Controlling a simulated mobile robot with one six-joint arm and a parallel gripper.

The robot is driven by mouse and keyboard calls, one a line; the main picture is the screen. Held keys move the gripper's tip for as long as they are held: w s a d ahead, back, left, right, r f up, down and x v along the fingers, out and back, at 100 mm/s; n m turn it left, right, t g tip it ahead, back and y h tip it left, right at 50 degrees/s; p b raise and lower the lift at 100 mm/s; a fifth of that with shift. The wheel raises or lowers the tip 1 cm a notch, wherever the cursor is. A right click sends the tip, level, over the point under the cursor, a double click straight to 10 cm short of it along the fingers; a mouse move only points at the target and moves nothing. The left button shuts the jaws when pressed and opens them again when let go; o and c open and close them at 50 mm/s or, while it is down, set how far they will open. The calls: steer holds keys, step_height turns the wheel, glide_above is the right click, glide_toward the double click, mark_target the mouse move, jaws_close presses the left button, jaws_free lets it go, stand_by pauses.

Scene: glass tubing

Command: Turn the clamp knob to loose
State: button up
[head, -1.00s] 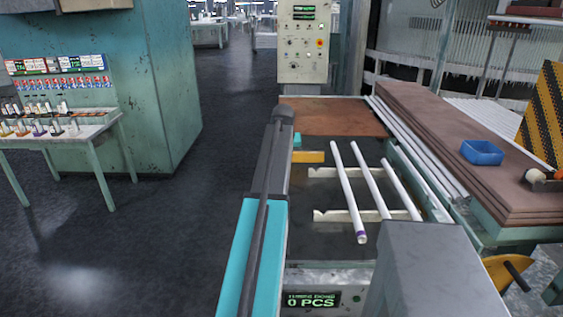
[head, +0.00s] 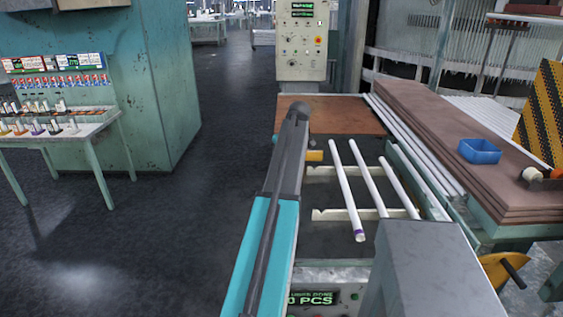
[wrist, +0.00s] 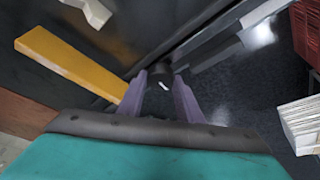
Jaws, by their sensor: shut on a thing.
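In the wrist view the dark clamp knob (wrist: 160,75) sits between the two purple fingers of my gripper (wrist: 160,88). The fingers are shut on it. A small white mark shows on the knob's face, slanted. A yellow bar (wrist: 72,65) lies to the left of the fingers, its narrow end close to the left finger. In the head view my arm hides the knob and my fingers. The yellow bar (head: 314,156) shows just right of my arm's far end there, partly covered. The knob's exact setting cannot be read.
Several white tubes, one with a purple-marked end (head: 358,235), lie across notched rails (head: 330,214) right of my arm. A control panel (head: 303,45) stands behind the bench. A blue bin (head: 479,151) sits on brown boards at right. Open floor (head: 150,240) lies left.

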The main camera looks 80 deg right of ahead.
stand_by(0.4)
steer(key=o, duration=1)
steer(key=shift+o, duration=0.2)
steer(key=shift+r, duration=0.1)
steer(key=b+v, duration=0.2)
steer(key=v, duration=1.1)
steer(key=shift+r, duration=0.35)
